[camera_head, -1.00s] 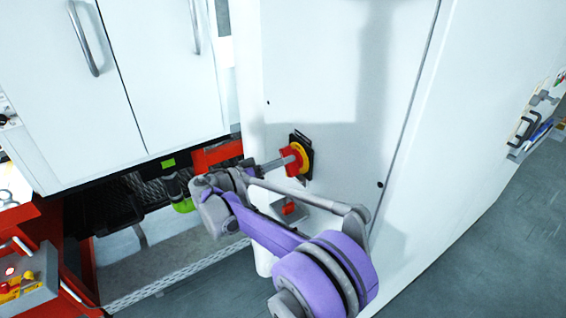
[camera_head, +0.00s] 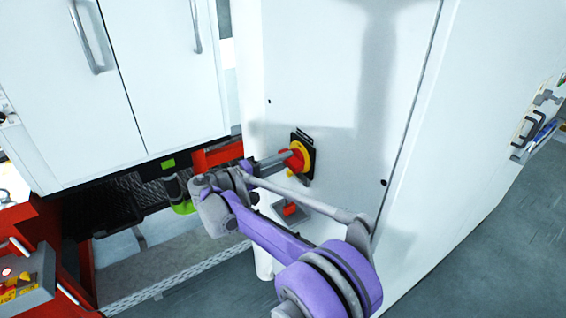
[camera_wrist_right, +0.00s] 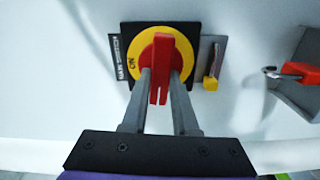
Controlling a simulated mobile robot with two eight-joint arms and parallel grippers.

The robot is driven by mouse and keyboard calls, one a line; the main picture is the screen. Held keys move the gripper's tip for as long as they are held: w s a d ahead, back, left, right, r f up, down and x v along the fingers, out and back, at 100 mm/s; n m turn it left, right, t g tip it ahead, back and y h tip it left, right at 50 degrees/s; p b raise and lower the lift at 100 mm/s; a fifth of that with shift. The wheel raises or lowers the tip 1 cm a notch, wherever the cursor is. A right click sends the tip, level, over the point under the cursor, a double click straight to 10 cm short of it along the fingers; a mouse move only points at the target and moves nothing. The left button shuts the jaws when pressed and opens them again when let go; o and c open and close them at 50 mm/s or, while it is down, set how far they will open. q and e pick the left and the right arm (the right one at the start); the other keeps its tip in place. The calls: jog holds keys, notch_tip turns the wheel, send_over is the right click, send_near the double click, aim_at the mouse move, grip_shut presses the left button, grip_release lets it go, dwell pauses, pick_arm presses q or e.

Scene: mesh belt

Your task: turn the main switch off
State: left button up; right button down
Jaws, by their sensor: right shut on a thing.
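The main switch has a red handle (camera_wrist_right: 161,66) on a yellow disc (camera_wrist_right: 185,72) with a black backing plate (camera_wrist_right: 190,30), mounted on the white cabinet. In the right wrist view the handle stands along the picture's vertical, and the word ON shows on the left of the disc. In the head view the switch (camera_head: 298,156) is at the centre. My right gripper (camera_wrist_right: 160,82) is shut on the red handle, one finger on each side. In the head view its fingers (camera_head: 275,162) reach the switch from the left. My left gripper is not in view.
A grey bracket with a red part (camera_wrist_right: 290,70) sits on the cabinet right of the switch in the wrist view. A yellow padlock-like piece (camera_wrist_right: 210,83) hangs close beside the disc. The white cabinet (camera_head: 330,60) front is otherwise mostly bare.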

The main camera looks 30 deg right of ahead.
jog(key=shift+n, duration=0.7)
jog(key=c, duration=0.7)
grip_release()
jog(key=a, duration=0.7)
jog(key=s+a+b, duration=0.1)
jog(key=a, duration=0.3)
jog(key=shift+d, duration=0.15)
